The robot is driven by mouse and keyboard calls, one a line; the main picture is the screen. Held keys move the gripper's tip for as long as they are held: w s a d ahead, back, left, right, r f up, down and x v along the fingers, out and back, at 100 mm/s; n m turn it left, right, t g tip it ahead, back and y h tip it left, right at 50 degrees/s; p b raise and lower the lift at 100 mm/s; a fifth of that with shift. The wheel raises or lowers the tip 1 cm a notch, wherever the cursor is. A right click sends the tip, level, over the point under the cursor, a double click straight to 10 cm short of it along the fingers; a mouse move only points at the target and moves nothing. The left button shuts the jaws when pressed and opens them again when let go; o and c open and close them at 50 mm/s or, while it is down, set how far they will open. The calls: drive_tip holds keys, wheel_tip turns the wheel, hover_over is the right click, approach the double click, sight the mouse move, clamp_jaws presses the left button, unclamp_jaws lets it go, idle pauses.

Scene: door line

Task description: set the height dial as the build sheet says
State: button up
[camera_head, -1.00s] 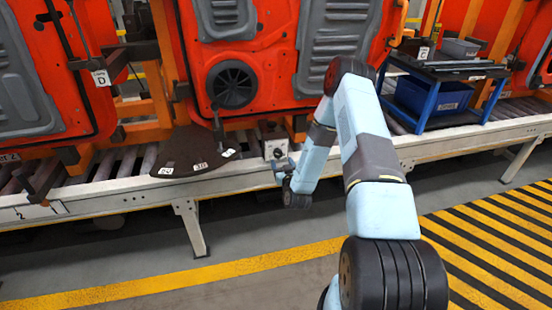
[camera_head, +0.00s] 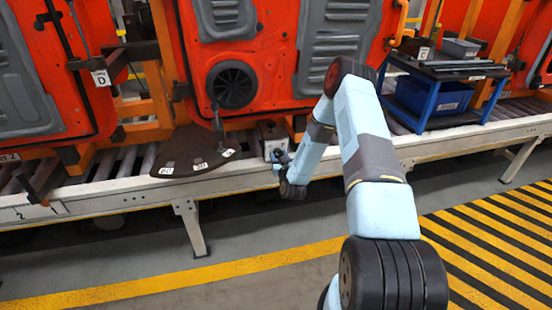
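A dark fan-shaped plate (camera_head: 185,148) with several small white labels along its curved edge sits at the front of the conveyor; the labels are too small to read surely. A thin dark upright lever (camera_head: 217,118) stands at its right side. A small grey box (camera_head: 270,133) is mounted on the conveyor edge to the right of the plate. I cannot tell which of these is the height dial. My gripper (camera_head: 279,158) is at the box's front face, small and partly hidden by my wrist; its fingers and any contact are unclear. I cannot make out a build sheet.
Red door panels (camera_head: 262,60) hang on orange frames behind the conveyor (camera_head: 120,190). The floor in front is clear, with yellow stripes.

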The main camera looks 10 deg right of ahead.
drive_tip(key=c, duration=0.6)
drive_tip(key=shift+o, duration=0.4)
drive_tip(key=shift+a, duration=0.5)
drive_tip(key=shift+d, duration=0.3)
drive_tip(key=shift+c, duration=0.5)
drive_tip(key=shift+m, duration=0.7)
drive_tip(key=m, duration=0.7)
drive_tip(key=shift+d, duration=0.15)
drive_tip(key=m, duration=0.5)
drive_tip(key=shift+d+r+m, duration=0.1)
drive_tip(key=shift+m, duration=2.1)
drive_tip(key=shift+d, duration=0.1)
drive_tip(key=shift+s, duration=0.1)
